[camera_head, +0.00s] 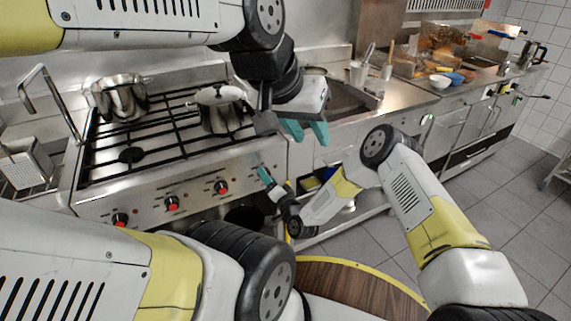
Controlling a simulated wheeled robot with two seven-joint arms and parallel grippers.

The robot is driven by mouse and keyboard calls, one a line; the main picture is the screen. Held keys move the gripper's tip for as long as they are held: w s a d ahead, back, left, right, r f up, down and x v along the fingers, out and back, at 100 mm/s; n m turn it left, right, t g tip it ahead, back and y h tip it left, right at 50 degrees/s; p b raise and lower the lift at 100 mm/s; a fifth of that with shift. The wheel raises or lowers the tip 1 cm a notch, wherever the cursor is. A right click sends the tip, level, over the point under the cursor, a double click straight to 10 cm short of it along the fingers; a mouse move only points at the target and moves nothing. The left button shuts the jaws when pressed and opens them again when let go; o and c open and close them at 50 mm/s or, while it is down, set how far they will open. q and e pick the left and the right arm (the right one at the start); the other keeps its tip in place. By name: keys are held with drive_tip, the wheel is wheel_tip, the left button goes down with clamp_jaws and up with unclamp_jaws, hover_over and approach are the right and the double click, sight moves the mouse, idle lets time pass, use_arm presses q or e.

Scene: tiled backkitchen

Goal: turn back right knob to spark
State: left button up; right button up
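The stove (150,193) stands at the left with a steel front panel. Three red-and-black knobs show on it: a left one (120,219), a middle one (172,203) and a right one (221,187). Which one is the back right knob, and their exact settings, I cannot tell. My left gripper (306,134) hangs past the stove's right end, its teal fingers a little apart and nothing seen between them. My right gripper (267,180) is near the panel's right end, to the right of the right knob. Its fingers overlap, so its opening is unclear.
A steel pot (121,98) and a lidded pot (222,112) stand on the burner grates. A sink counter (400,97) with bowls runs to the right. A round wooden table (352,283) with a yellow rim is below. Tiled floor (515,205) is clear at right.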

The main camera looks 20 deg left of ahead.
drive_tip(key=shift+w+a, duration=0.25)
clamp_jaws()
drive_tip(key=shift+n, duration=3.9)
